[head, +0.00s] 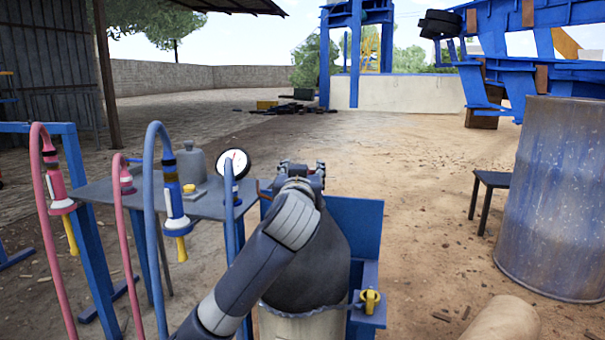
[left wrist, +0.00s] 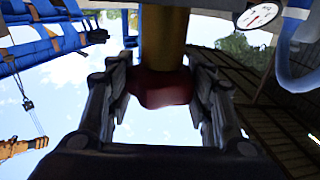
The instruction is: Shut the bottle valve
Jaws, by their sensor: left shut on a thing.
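My left gripper (head: 303,172) reaches in over the blue stand, its fingers pointing away from me. In the left wrist view the left gripper (left wrist: 160,95) has a red knob (left wrist: 160,88) between its two fingers and is shut on it. A yellow-brown stem (left wrist: 163,40) meets the knob. A bottle with a dark rounded shoulder (head: 325,262) and cream body (head: 305,326) stands below my arm. In the head view its top and valve are hidden behind my arm and gripper. My right gripper is not in view.
A pressure gauge (head: 234,163) sits left of my gripper; it also shows in the left wrist view (left wrist: 258,16). Pink (head: 52,240) and blue (head: 153,210) hoses hang at left by a grey table (head: 95,192). A blue-grey drum (head: 560,200) stands right. Open ground lies beyond.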

